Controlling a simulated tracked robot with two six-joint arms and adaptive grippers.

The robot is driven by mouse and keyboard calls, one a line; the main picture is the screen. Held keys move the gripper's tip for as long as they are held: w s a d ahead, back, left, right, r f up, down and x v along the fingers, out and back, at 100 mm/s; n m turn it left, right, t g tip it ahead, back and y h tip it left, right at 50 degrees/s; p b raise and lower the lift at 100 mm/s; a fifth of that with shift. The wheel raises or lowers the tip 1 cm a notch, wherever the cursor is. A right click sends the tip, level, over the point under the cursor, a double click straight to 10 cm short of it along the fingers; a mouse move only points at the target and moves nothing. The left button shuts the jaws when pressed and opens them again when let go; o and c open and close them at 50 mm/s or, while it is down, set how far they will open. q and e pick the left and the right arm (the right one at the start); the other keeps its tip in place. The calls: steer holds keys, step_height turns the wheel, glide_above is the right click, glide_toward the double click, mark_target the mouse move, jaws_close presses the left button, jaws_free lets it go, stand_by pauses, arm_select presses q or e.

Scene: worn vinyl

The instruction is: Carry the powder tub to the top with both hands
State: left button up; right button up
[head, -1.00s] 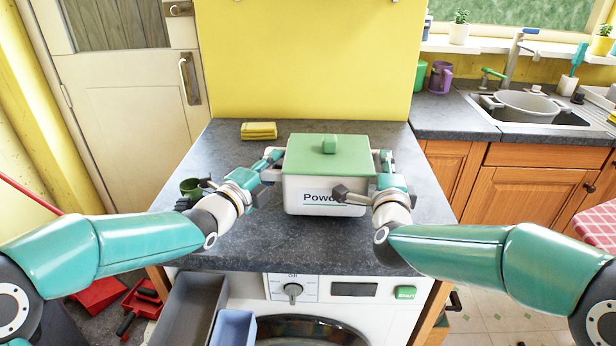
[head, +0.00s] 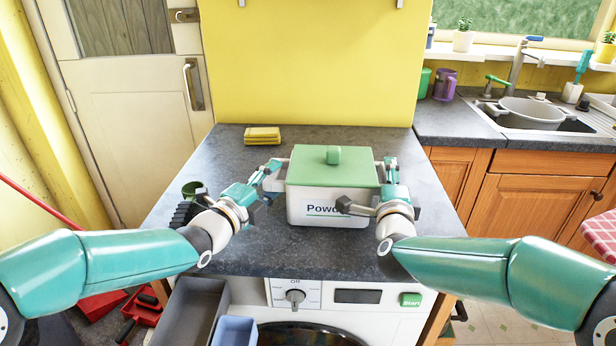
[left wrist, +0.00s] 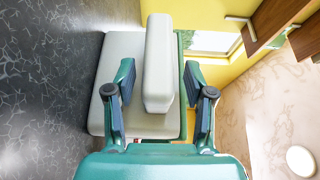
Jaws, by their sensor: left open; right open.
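The powder tub (head: 318,212), white with a green lid (head: 333,166) and a "Powder" label partly hidden, sits on the dark worktop. My left gripper (head: 270,178) is at the tub's left side. In the left wrist view, its open fingers (left wrist: 160,105) stand on either side of the tub's pale handle (left wrist: 158,60), with gaps visible. My right gripper (head: 372,190) is open at the tub's right side, with one finger in front of the tub. Whether it touches the right handle is hidden.
The worktop (head: 270,245) is on a washing machine (head: 345,295) with its drawer (head: 195,315) pulled out. A yellow panel (head: 310,65) rises behind.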

arm_select(q)
steer(key=v, duration=0.9)
steer(key=shift+s+a, duration=0.2)
steer(key=shift+s, duration=0.25)
arm_select(e)
steer(key=shift+s, duration=0.2)
steer(key=s, duration=0.3)
steer(key=s+a, duration=0.1)
steer(key=s, duration=0.6)
steer(key=shift+s+a, duration=0.15)
steer(key=shift+s, duration=0.6)
